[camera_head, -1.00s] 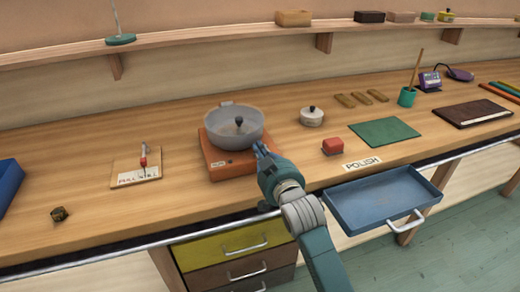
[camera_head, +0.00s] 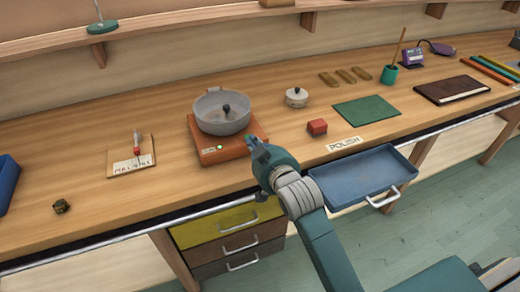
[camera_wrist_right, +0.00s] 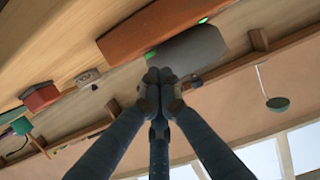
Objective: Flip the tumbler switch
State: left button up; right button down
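A lever with a red collar (camera_head: 137,151) stands upright on a wooden board (camera_head: 115,160) with a lettered label, left of the hot plate. I cannot tell for sure that it is the tumbler switch. The orange hot plate (camera_head: 240,149) bears a grey pan (camera_head: 210,118). A small green light (camera_head: 220,148) glows on its front; no separate switch is clear there. My right gripper (camera_head: 251,142) is close to the hot plate's front right corner; contact cannot be told. In the right wrist view its fingers (camera_wrist_right: 158,76) meet, shut and empty. My left gripper is out of view.
An open blue drawer (camera_head: 347,184) sticks out at the front right. A red block (camera_head: 317,127), a lidded pot (camera_head: 296,97) and a green mat (camera_head: 366,110) lie right of the hot plate. A small dark cube (camera_head: 61,206) is at the left. Bench between board and hot plate is clear.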

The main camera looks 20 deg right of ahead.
jog(key=v, duration=0.6)
jog(key=shift+s, duration=0.2)
jog(key=shift+r, duration=0.15)
jog(key=s+d+f+n+g, duration=0.1)
jog(key=s+f+g, duration=0.5)
jog(key=s+f, duration=0.6)
jog(key=s+f+n+g, duration=0.1)
jog(key=s+f+g, duration=0.6)
jog(key=s, duration=1)
notch_tip(320, 180, down, 29)
jog(key=s, duration=0.2)
jog(key=s+d+f+g, duration=0.1)
jog(key=s+d+f, duration=0.2)
jog(key=s+f, duration=1.2)
jog(key=shift+s+h, duration=0.3)
jog(key=shift+s, duration=0.45)
